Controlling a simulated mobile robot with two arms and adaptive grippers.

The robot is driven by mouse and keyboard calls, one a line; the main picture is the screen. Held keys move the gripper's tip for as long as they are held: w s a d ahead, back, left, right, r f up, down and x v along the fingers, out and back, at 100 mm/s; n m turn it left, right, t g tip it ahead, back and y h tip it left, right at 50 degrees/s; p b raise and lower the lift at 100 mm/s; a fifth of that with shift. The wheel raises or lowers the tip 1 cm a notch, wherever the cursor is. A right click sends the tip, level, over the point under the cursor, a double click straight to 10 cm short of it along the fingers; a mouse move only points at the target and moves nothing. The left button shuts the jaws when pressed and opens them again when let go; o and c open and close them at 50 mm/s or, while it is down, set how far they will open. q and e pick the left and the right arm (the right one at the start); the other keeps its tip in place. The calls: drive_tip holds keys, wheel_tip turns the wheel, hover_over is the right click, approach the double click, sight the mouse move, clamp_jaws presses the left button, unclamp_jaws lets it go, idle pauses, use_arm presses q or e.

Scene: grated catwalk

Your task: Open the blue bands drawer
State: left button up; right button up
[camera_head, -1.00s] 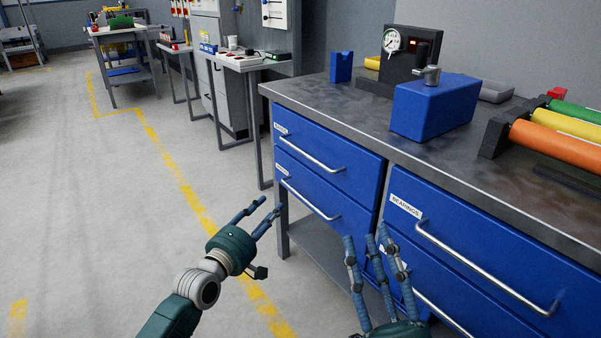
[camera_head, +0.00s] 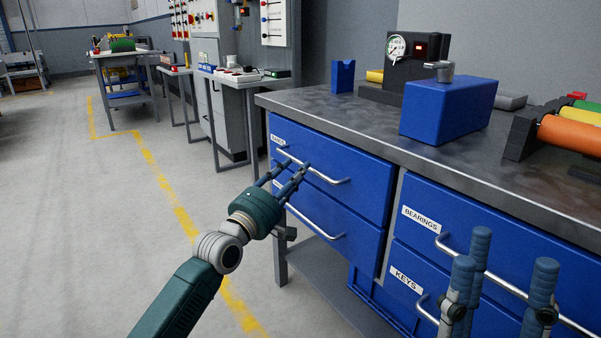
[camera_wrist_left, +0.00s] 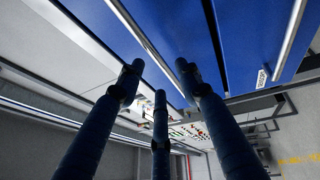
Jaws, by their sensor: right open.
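The blue drawer at the upper left of the workbench (camera_head: 345,160) has a small white label (camera_head: 278,140), hard to read but possibly "BANDS", and a silver bar handle (camera_head: 328,179). The drawer looks shut. My left gripper (camera_head: 284,172) is at this handle, fingers over its left part. In the left wrist view its three fingers (camera_wrist_left: 158,80) are spread and a silver bar (camera_wrist_left: 141,38) runs between their tips. I cannot tell whether they touch it. My right gripper (camera_head: 500,285) is open and empty, before the drawers labelled BEARINGS and KEYS.
A second drawer (camera_head: 350,232) with its own handle lies directly below. A blue box (camera_head: 447,108), a gauge unit (camera_head: 408,62) and coloured rollers (camera_head: 570,138) stand on the bench top (camera_head: 345,108). The floor (camera_head: 90,220) left of the bench is clear.

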use_arm(q)
drive_tip(key=x, duration=0.3)
drive_tip(key=shift+w+d+b, duration=0.1)
drive_tip(key=shift+w+b, duration=0.1)
drive_tip(key=shift+b, duration=0.2)
clamp_jaws()
